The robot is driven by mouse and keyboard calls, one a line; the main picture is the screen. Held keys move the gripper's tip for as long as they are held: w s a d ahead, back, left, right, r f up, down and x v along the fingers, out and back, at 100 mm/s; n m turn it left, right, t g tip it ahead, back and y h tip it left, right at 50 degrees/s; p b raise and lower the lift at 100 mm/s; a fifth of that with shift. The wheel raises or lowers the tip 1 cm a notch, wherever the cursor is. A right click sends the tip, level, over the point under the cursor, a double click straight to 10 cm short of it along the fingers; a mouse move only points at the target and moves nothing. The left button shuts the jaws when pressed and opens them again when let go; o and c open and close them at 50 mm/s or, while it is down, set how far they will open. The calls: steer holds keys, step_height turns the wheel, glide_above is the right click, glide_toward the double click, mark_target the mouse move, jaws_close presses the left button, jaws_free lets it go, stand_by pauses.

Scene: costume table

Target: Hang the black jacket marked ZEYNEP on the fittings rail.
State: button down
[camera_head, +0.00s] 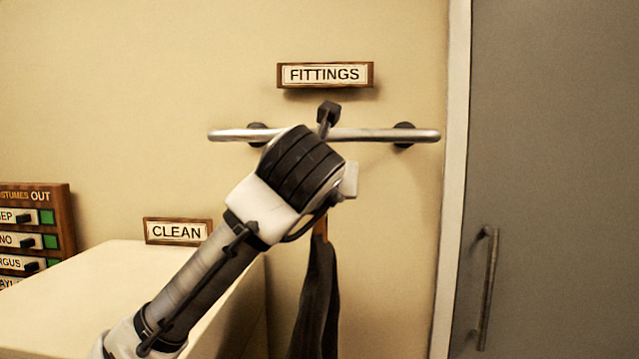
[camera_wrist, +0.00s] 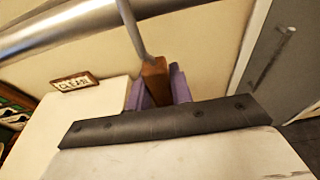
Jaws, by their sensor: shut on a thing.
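The black jacket (camera_head: 318,300) hangs below my gripper in the head view, partly behind my wrist; no name tag shows. My gripper (camera_wrist: 158,88) is shut on the wooden neck of its hanger (camera_wrist: 154,78), between two purple finger pads. The hanger's grey hook rises from the neck and crosses the rail in the wrist view; its top is out of that frame. The fittings rail (camera_head: 385,135) is a silver bar on the wall, with my wrist in front of its middle. A dark piece shows at the rail above my wrist; I cannot tell whether the hook rests on the rail.
The FITTINGS sign (camera_head: 325,75) is above the rail. A pale counter (camera_head: 95,285) with a CLEAN sign (camera_head: 178,231) stands at left, beside a wooden costumes-out board (camera_head: 62,215). A grey door (camera_head: 560,150) with a handle is at right. Bare rail shows on both sides.

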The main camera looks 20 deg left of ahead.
steer(key=shift+r, duration=0.1)
steer(key=c, duration=1.2)
jaws_free()
steer(key=shift+s, duration=0.1)
steer(key=shift+c, duration=0.2)
steer(key=shift+o, duration=0.4)
steer(key=shift+f, duration=0.2)
steer(key=b+v, duration=0.3)
steer(key=v, duration=1)
steer(key=shift+s+r+b, duration=0.25)
steer(key=shift+s+b, duration=0.1)
steer(key=shift+b, duration=0.05)
steer(key=shift+d, duration=0.1)
